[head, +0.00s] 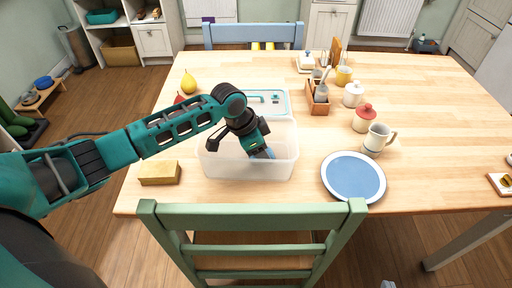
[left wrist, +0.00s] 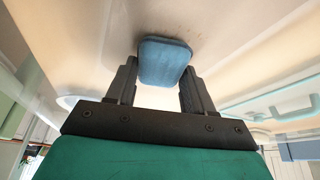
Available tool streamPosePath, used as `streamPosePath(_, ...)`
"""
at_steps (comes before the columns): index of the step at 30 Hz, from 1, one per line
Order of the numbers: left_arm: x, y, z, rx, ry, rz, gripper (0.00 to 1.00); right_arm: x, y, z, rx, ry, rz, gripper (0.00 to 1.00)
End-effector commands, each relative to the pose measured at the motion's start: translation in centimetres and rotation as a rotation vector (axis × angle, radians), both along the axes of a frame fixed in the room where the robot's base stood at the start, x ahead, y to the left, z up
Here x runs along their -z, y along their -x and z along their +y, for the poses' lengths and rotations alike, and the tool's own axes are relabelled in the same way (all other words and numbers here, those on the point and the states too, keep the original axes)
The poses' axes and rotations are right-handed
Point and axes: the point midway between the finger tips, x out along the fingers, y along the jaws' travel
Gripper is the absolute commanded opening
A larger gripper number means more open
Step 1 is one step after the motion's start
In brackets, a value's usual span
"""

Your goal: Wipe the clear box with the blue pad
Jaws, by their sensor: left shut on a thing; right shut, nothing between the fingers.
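The clear box (head: 225,170) stands open on the wooden table, near the front edge. My left gripper (head: 262,149) reaches down into it and is shut on the blue pad (head: 269,154). In the left wrist view the blue pad (left wrist: 165,62) sits between the two dark fingers, close to an inner surface of the box. Small brown specks show on that surface near the pad. I cannot tell whether the pad touches it. Only a small grey tip of my right gripper (head: 388,284) shows at the bottom edge, shut and away from the box.
A clear lid with teal trim (head: 268,101) lies behind the box. A yellow sponge (head: 160,173) is at its left, a blue plate (head: 353,177) at its right. Jars, a mug (head: 376,137) and a wooden caddy (head: 318,100) stand farther right. A green chair (head: 252,215) is in front.

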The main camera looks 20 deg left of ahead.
Motion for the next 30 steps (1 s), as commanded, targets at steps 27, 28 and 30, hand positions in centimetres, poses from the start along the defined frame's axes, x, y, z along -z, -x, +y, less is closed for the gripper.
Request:
streamPosePath(27,1.0,1.6,3.6,0.0,-0.006,0.01,0.28,-2.2,0.1,0.0,0.001,0.0,0.003,0.0)
streamPosePath(28,1.0,1.6,3.6,0.0,-0.007,0.01,0.28,-2.2,0.1,0.0,0.001,0.0,0.003,0.0)
streamPosePath(30,0.9,1.6,3.6,0.001,-0.007,0.012,0.28,-2.3,0.1,0.0,0.001,0.0,0.004,0.0)
